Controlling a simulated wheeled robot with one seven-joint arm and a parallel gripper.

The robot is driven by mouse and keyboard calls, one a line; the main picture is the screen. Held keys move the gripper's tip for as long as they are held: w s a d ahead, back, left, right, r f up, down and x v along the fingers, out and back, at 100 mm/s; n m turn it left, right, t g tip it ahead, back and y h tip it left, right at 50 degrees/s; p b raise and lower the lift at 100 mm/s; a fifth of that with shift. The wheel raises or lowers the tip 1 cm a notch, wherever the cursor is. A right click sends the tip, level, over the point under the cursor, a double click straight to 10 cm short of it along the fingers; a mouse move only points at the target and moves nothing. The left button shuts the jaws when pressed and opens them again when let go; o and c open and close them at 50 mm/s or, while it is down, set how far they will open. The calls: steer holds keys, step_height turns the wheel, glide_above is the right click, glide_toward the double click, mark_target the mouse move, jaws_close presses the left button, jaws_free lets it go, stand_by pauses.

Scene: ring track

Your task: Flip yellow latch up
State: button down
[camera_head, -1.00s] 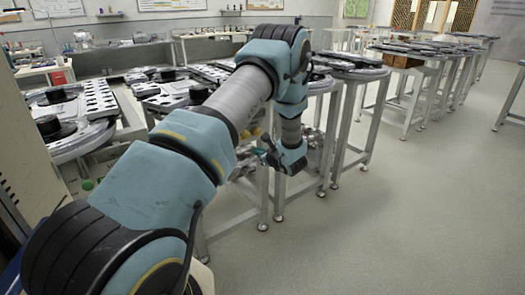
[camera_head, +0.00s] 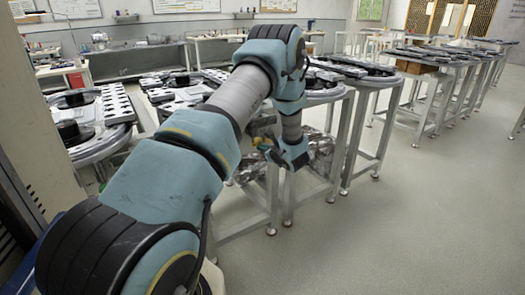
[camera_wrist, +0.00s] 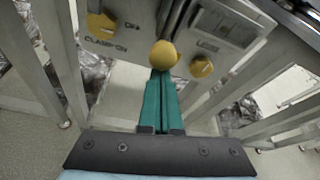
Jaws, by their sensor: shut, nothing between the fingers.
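My gripper (camera_wrist: 162,85) is shut and empty, its two teal fingers together and pointing up the wrist view. A round yellow knob (camera_wrist: 163,54) shows right at the fingertips; I cannot tell whether they touch it. A yellow latch (camera_wrist: 102,25) sits upper left on a grey panel marked "CLAMP ON". Another yellow knob (camera_wrist: 202,67) sits on the panel to the right. Which of these is the task's latch is not clear. In the head view my gripper (camera_head: 266,145) is small and low beside the table frames, and no latch can be made out there.
Metal table legs (camera_wrist: 40,75) stand close on both sides of my gripper. Round-topped tables (camera_head: 330,88) with dark parts run in a row to the back right. Crumpled silvery material (camera_head: 318,150) lies under the tables. Open floor (camera_head: 420,220) lies to the right.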

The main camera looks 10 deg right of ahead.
step_height(320, 180, up, 7)
steer(key=shift+f, duration=0.15)
step_height(320, 180, down, 5)
steer(key=d+b, duration=0.1)
steer(key=b, duration=0.4)
steer(key=v, duration=1)
steer(key=shift+w+r+b, duration=0.15)
steer(key=shift+r+b, duration=0.25)
steer(key=shift+b, duration=0.05)
